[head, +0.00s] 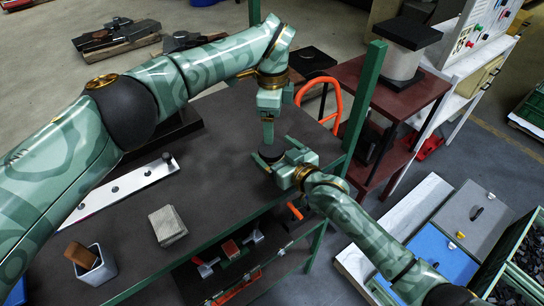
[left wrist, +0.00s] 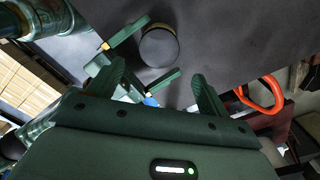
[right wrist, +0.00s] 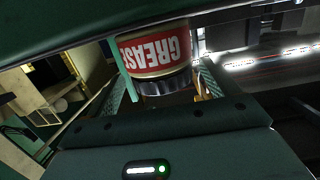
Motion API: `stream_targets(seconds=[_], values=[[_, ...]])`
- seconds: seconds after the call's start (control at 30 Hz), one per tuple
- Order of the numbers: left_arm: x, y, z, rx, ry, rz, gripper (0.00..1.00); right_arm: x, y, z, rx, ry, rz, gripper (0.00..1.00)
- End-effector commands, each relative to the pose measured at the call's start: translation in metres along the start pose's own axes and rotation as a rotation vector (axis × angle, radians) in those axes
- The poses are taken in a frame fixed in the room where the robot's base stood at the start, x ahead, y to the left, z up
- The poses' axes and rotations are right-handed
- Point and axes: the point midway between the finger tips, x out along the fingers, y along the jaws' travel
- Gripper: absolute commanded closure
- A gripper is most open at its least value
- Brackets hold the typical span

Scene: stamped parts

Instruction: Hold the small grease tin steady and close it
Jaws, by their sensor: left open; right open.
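The grease tin (head: 268,154) stands upright on the dark bench top near its right corner. In the right wrist view it shows a red GREASE label (right wrist: 155,50), upside down, and a black ribbed lid (right wrist: 168,85) sitting on it. I cannot tell how tightly the lid sits. My right gripper (head: 275,157) is open with its fingers on either side of the tin; contact is unclear. My left gripper (head: 268,133) is open and empty, pointing down above the tin. In the left wrist view the dark round lid (left wrist: 160,47) lies beyond my left fingertips.
On the bench are a metal strip with dark knobs (head: 115,190), a stack of grey pads (head: 167,224) and a grey cup with a brown block (head: 92,268). A green post (head: 362,100) and orange loop (head: 330,95) stand close by the right corner. The bench middle is clear.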

Motion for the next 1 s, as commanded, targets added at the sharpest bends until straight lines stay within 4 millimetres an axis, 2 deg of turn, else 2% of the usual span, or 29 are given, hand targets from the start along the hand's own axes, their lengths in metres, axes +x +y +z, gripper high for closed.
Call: stream_targets(seconds=[0.2,0.5,0.57,0.7,0.77,0.8,0.83,1.0], values=[[0.0,0.0,0.0,0.0,0.0,0.0,0.21,0.015,0.0,0.0,-0.001,0.0,0.001,0.13],[0.0,0.0,0.0,0.0,0.0,0.0,0.21,0.016,0.0,0.0,0.0,0.0,0.0,0.13],[0.0,0.0,0.0,0.0,0.0,0.0,0.21,0.016,0.0,0.0,0.0,0.0,0.0,0.27],[0.0,0.0,0.0,0.0,0.0,0.0,0.21,0.016,0.0,0.0,0.0,0.0,0.0,0.66],[0.0,0.0,0.0,0.0,0.0,0.0,0.21,0.016,0.0,0.0,0.0,0.0,0.0,0.8],[0.0,0.0,0.0,0.0,0.0,0.0,0.1,0.016,0.0,0.0,0.0,0.0,0.0,0.93],[0.0,0.0,0.0,0.0,0.0,0.0,0.01,0.016,0.0,0.0,0.0,0.0,0.0,1.0],[0.0,0.0,0.0,0.0,0.0,0.0,0.0,0.016,0.0,0.0,0.0,0.0,0.0,1.0]])
